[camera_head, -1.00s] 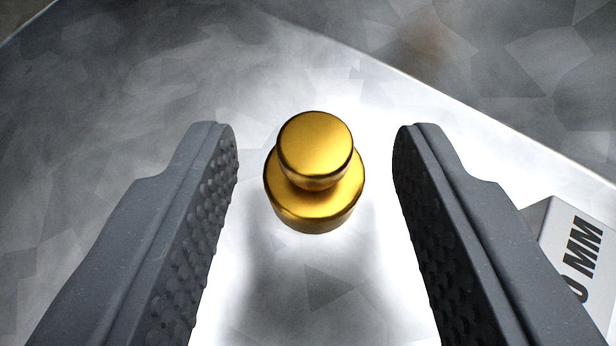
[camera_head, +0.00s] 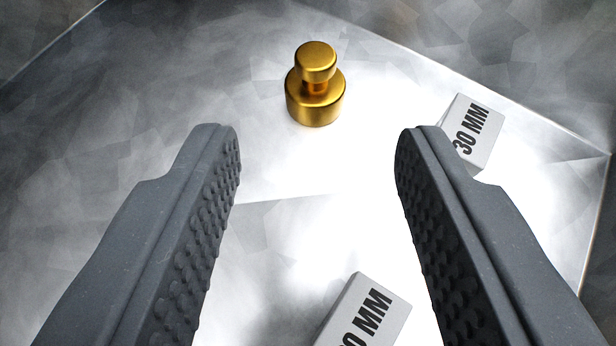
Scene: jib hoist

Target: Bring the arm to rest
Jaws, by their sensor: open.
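My gripper (camera_head: 316,130) is open and empty, with its two dark studded fingers wide apart. A brass knobbed weight (camera_head: 316,100) stands upright on the bright metal surface, beyond the fingertips and apart from both of them.
The metal surface (camera_head: 290,225) is a plate with edges at the upper left and along the right. A white block marked 30 MM (camera_head: 477,135) sits beyond the right finger. A second marked block (camera_head: 368,312) lies at the bottom between the fingers, partly cut off by the frame.

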